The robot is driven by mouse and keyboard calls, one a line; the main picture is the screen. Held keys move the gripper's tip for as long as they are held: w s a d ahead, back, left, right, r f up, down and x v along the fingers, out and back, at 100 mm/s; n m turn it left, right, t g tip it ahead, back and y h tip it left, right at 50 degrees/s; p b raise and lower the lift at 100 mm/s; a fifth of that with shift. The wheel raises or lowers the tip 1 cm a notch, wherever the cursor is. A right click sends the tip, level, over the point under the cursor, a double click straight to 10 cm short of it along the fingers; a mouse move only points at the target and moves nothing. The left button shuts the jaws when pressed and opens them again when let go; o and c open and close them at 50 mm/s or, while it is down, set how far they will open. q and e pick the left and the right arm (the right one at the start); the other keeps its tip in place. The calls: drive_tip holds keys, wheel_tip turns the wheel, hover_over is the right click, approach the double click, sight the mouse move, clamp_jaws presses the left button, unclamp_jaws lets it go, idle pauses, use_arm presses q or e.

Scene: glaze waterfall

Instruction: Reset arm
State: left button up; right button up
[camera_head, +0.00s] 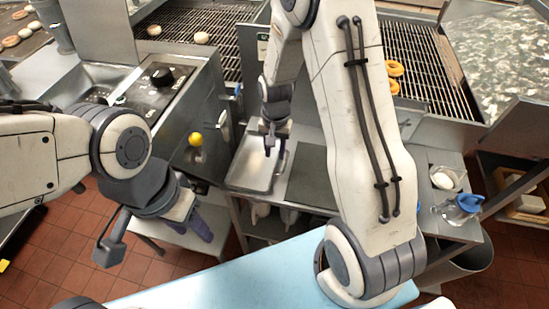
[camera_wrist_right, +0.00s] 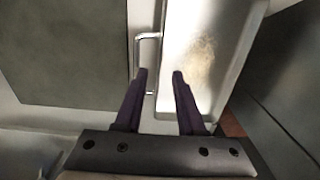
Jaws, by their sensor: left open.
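My left gripper (camera_head: 205,230), with purple fingers, hangs at the left of the head view, over the floor and a low metal surface. It is open and I see nothing in it. My right gripper (camera_head: 269,150) points down over a shallow metal tray (camera_head: 240,168) on the counter. In the right wrist view my right gripper (camera_wrist_right: 160,74) has its two purple fingers apart with nothing between them. The tray (camera_wrist_right: 195,50) and its wire handle (camera_wrist_right: 139,55) lie beyond the fingertips. The handle is not gripped. My right arm hides part of the counter.
A dark grey mat (camera_head: 310,180) lies right of the tray. A clear jug with blue lid (camera_head: 462,208) and a container with a white item (camera_head: 447,178) stand at the right. A pale blue surface (camera_head: 240,280) is in front.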

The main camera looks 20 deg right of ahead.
drive_tip(key=s+a+r+n, duration=0.3)
drive_tip(key=a+r, duration=0.3)
drive_tip(key=r, duration=0.4)
drive_tip(key=s+a+r+n, duration=0.2)
drive_tip(key=s+n, duration=0.1)
drive_tip(key=s, duration=0.4)
drive_tip(key=s+a+r+n, duration=0.2)
drive_tip(key=s+a+n, duration=0.1)
drive_tip(key=s, duration=0.3)
drive_tip(key=s+a+r+n+y, duration=0.1)
drive_tip(key=s+a+r+n, duration=0.2)
drive_tip(key=s+n, duration=0.2)
drive_tip(key=s, duration=0.2)
drive_tip(key=shift+s, duration=0.3)
drive_tip(key=shift+r, duration=0.15)
